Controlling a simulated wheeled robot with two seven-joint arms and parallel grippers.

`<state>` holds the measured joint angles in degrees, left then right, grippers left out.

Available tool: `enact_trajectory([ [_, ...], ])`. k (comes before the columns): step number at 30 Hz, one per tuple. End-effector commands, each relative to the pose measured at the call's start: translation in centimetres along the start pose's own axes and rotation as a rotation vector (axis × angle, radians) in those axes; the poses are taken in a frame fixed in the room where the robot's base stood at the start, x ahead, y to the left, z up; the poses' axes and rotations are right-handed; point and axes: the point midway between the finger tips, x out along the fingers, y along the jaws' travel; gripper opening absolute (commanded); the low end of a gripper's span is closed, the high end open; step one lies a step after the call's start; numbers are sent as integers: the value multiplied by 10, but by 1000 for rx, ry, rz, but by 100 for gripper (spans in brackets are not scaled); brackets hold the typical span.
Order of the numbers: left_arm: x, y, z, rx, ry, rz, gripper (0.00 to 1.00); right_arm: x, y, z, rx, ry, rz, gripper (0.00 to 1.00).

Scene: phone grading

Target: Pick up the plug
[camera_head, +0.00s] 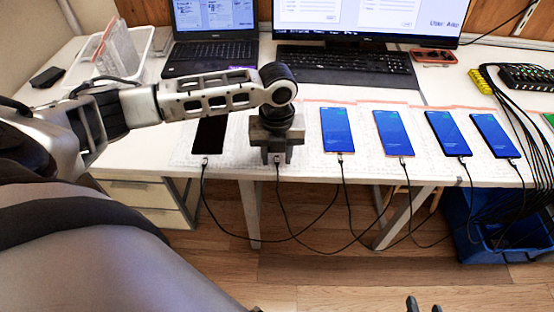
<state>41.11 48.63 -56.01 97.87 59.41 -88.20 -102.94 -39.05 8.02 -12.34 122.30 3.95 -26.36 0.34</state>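My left gripper (277,157) points down at the table's front edge, over the second cable from the left. Its two fingers stand apart, with a plug (277,160) at the cable's upper end showing small between them; I cannot tell whether they touch it. Any phone there is hidden by the gripper. A black-screened phone (209,134) lies to the left with its own cable plugged in. Blue-screened phones (337,129) lie in a row to the right, each with a cable at its near end. My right gripper (423,306) shows only its separated fingertips at the bottom edge.
A laptop (212,52), a monitor (368,18) and a keyboard (345,62) stand behind. A white bin (140,42) is at the back left. Black cables run from a hub (525,76) at right toward a blue crate (480,247). Loose cables hang below the table edge.

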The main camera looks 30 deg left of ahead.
Motion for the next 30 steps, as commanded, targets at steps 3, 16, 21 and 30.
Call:
enact_trajectory([
  [3, 0, 0, 0, 0, 1, 0, 20, 0, 0, 0, 0, 0, 0, 36],
  [16, 0, 0, 0, 0, 1, 0, 0, 0, 0, 1, 1, 0, 0, 36],
  [21, -2, -1, 0, 0, -1, -3, 0, 6, 1, 9, 1, 0, 0, 36],
  [30, -63, 8, -19, 4, -2, -2, 0, 0, 0, 1, -6, -3, 3, 36],
])
